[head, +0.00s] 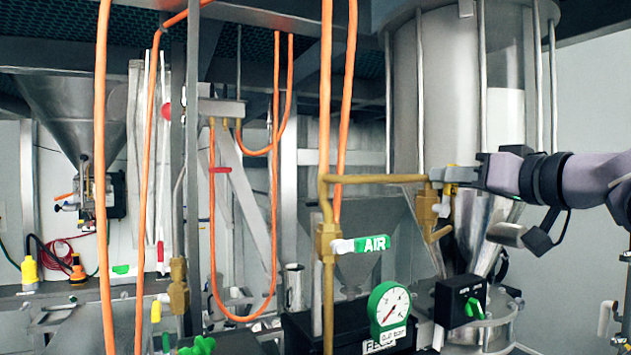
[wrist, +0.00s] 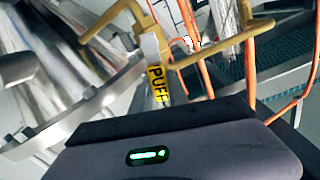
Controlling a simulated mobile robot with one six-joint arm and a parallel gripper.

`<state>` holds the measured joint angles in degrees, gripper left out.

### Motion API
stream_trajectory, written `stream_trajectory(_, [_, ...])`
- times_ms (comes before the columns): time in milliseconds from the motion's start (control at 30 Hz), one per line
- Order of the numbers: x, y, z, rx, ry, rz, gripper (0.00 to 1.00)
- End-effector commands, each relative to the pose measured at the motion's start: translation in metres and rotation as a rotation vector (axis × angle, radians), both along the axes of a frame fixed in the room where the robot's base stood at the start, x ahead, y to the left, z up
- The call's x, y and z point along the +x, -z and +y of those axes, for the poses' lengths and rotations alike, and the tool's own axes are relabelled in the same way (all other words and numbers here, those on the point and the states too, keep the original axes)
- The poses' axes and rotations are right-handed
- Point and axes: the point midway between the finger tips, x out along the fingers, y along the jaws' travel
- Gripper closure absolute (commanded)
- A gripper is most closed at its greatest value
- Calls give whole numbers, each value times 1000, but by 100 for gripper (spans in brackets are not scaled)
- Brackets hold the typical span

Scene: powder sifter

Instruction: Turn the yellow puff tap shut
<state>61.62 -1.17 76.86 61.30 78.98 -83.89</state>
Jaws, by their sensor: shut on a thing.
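The yellow puff tap (head: 451,166) is mostly hidden by my gripper in the head view. In the wrist view its yellow handle sleeve (wrist: 156,86) reads PUFF, on a pale metal lever (wrist: 150,48) running from the brass valve (wrist: 138,14). The brass valve body (head: 427,205) also shows in the head view, at the right end of a brass pipe. My gripper (head: 462,175) comes in from the right and is shut on the puff handle. The lever points right from the valve, towards my gripper. The fingertips are hard to make out.
A green AIR tap (head: 372,243) is on the brass pipe to the left. Below are a pressure gauge (head: 389,309) and a black box (head: 460,303) with a green switch. A steel hopper (head: 458,90) stands close behind my gripper. Orange hoses (head: 103,150) hang on the left.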

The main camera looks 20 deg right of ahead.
Motion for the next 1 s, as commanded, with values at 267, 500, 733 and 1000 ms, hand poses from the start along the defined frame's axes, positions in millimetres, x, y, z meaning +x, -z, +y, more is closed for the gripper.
stream_trajectory(267, [1,6,-13,259,-1,19,100])
stream_trajectory(500, [2,13,-23,487,0,36,100])
stream_trajectory(733, [3,22,-31,706,-1,55,100])
stream_trajectory(1000, [3,33,-38,956,-1,74,100])
